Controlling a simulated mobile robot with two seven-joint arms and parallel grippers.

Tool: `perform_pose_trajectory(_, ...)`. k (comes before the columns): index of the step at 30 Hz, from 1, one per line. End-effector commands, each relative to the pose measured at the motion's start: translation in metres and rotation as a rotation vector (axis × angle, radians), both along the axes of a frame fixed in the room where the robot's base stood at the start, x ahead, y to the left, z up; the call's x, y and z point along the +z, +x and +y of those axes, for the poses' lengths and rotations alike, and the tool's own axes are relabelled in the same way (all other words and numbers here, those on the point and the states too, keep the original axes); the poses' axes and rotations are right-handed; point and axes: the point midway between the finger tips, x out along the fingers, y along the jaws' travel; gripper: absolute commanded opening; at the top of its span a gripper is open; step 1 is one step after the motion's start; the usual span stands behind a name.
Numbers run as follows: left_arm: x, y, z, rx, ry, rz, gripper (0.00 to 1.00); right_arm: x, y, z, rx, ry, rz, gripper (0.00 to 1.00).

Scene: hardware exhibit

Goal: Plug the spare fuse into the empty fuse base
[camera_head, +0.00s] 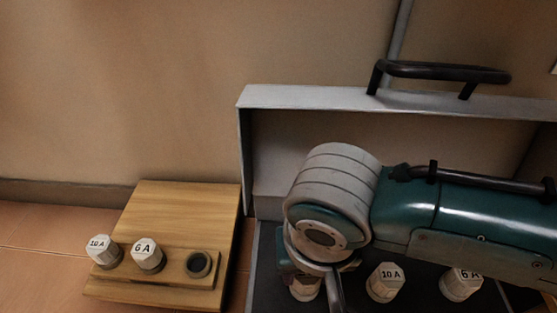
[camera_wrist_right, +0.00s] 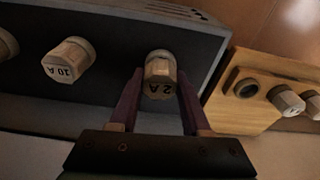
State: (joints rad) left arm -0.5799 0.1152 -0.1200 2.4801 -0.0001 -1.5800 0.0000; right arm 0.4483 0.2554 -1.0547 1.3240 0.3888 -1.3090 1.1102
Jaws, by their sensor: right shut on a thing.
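A wooden board (camera_head: 185,203) stands at the left with an empty fuse base (camera_head: 199,264), a dark round socket, at its right end. The base also shows in the right wrist view (camera_wrist_right: 246,88). A white faceted fuse marked 2 A (camera_wrist_right: 160,78) sits at the dark case, its foot toward the case floor. My right gripper (camera_wrist_right: 158,84) has its fingers on either side of this fuse and is shut on it. In the head view, my wrist partly hides the fuse (camera_head: 305,288). Whether it is lifted cannot be told. My left gripper is out of view.
Fuses marked 10 A (camera_head: 103,251) and 6 A (camera_head: 147,255) sit on the board, left of the empty base. The open grey case (camera_head: 243,160) holds further fuses, 10 A (camera_head: 385,283) and 6 A (camera_head: 461,284). Its raised side edge stands beside the board.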

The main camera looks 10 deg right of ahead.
Motion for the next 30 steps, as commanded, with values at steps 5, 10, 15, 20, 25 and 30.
perform_pose_trajectory(5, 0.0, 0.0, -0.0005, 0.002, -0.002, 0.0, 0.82, 0.0, 0.0, 0.0001, 0.0, 0.0, 0.0, 0.0)
perform_pose_trajectory(10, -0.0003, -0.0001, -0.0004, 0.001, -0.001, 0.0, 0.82, -0.0014, 0.0, 0.0001, 0.0, 0.0, 0.0, 0.0)
perform_pose_trajectory(15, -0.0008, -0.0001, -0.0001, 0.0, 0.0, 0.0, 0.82, -0.0033, 0.0001, 0.0002, 0.0, 0.0, 0.0, 0.0)
perform_pose_trajectory(20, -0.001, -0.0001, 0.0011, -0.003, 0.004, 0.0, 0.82, -0.005, 0.0, 0.0001, 0.0, 0.0, 0.0, 0.49)
perform_pose_trajectory(25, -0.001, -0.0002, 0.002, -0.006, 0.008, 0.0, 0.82, -0.0048, 0.0, 0.0001, 0.0, 0.0, 0.0, 0.69)
perform_pose_trajectory(30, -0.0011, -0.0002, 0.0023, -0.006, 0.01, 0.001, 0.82, -0.0047, 0.0001, 0.0, 0.0, 0.0, 0.0, 0.82)
